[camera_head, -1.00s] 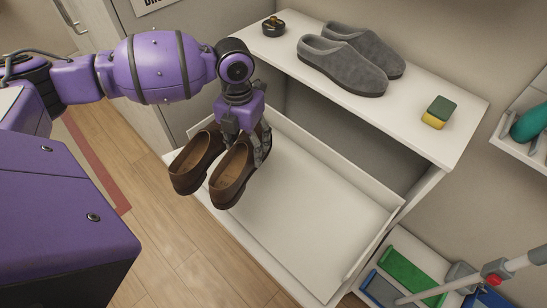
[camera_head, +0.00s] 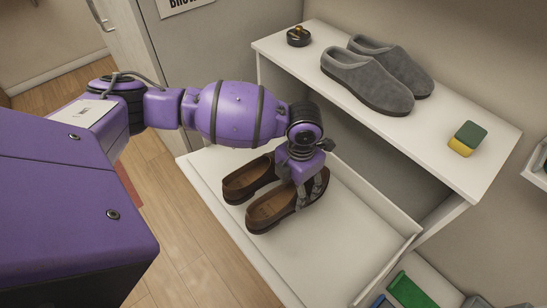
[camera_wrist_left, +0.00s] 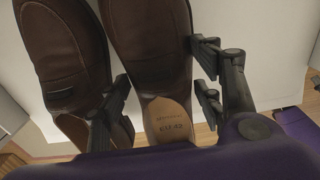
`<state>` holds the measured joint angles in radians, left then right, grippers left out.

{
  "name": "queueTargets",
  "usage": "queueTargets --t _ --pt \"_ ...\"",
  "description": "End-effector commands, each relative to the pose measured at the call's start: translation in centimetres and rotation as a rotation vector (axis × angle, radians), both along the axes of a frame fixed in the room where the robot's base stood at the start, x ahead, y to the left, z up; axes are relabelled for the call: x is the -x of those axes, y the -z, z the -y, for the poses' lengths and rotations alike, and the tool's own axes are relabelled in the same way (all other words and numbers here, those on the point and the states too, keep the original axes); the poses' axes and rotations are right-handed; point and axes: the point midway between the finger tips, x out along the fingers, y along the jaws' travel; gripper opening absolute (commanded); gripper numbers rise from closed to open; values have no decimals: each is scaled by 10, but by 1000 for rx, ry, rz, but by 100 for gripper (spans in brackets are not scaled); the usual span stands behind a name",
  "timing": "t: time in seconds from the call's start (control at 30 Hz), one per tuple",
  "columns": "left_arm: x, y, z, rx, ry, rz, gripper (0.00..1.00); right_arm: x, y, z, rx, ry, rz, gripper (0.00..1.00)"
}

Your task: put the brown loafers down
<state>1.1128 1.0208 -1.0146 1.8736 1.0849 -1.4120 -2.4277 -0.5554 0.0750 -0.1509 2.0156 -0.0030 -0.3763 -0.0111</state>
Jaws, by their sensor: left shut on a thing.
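The brown loafers (camera_head: 275,207) are side by side, soles down, over the pale pull-out tray (camera_head: 350,255) below the white shelf top. I cannot tell whether their soles touch the tray. In the left wrist view, the fingers of the gripper (camera_wrist_left: 160,90) lie on both sides of the right-hand loafer (camera_wrist_left: 150,45), whose tan insole shows printing. The other loafer (camera_wrist_left: 62,60) is beside it, left of the left finger. My right gripper is not in view.
Grey slippers (camera_head: 368,80), a dark round tin (camera_head: 299,36) and a green-yellow sponge (camera_head: 467,138) sit on the shelf top (camera_head: 430,145) above the tray. The tray has a raised rim at the back. Its front right part is bare.

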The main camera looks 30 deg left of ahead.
Motion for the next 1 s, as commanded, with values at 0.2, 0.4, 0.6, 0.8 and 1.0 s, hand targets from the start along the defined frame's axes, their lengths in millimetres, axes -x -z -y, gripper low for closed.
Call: queueTargets --t 0.2,0.4,0.6,0.8,1.0 --pt "-5 12 14 1 0 9 6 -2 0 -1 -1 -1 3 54" --pt "-5 26 24 2 0 8 5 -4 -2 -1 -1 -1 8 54" --pt "-5 52 22 1 -1 7 6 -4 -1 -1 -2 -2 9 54" --pt "-5 53 22 0 0 9 5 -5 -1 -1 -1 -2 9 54" --pt "-4 53 22 -1 0 7 80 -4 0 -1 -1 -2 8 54"
